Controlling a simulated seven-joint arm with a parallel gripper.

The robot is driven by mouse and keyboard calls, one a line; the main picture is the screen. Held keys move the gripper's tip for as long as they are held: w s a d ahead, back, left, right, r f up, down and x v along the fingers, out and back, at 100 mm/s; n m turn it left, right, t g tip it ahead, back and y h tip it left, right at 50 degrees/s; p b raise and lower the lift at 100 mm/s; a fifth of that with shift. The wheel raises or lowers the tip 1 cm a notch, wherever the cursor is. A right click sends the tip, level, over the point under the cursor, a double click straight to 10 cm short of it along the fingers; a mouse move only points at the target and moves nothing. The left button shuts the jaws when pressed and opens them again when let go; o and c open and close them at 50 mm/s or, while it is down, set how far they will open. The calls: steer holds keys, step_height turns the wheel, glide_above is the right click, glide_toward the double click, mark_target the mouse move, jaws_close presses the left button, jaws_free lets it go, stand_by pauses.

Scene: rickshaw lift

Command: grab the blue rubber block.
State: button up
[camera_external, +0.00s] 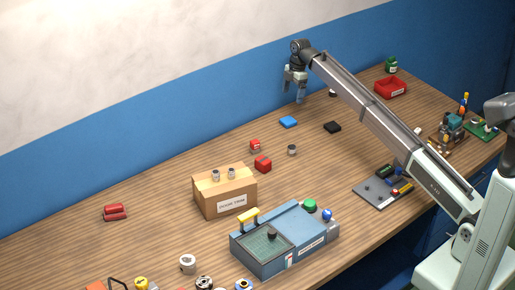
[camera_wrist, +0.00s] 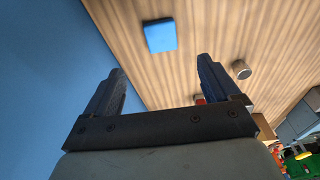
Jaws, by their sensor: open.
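The blue rubber block (camera_external: 288,122) lies flat on the wooden table, toward the back near the blue wall. It also shows in the wrist view (camera_wrist: 160,35), ahead of the fingertips and roughly between their lines. My gripper (camera_external: 295,97) hangs above the table in the external view, a little above and beyond the block in the picture. In the wrist view my gripper (camera_wrist: 162,75) has its two dark fingers wide apart with nothing between them.
A black block (camera_external: 332,127) lies right of the blue block. A red block (camera_external: 263,164), a small metal cylinder (camera_external: 292,150) and a cardboard box (camera_external: 225,193) stand nearer the camera. A red bin (camera_external: 390,88) is at the back right. The table left of the blue block is clear.

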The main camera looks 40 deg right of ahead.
mark_target(288, 120)
steer(key=f, duration=0.4)
steer(key=a+f, duration=0.1)
steer(key=f, duration=0.2)
steer(key=a+f, duration=0.1)
steer(key=f, duration=0.3)
steer(key=shift+f, duration=0.35)
steer(key=shift+c, duration=0.2)
steer(key=c, duration=1.1)
steer(key=shift+r, duration=0.15)
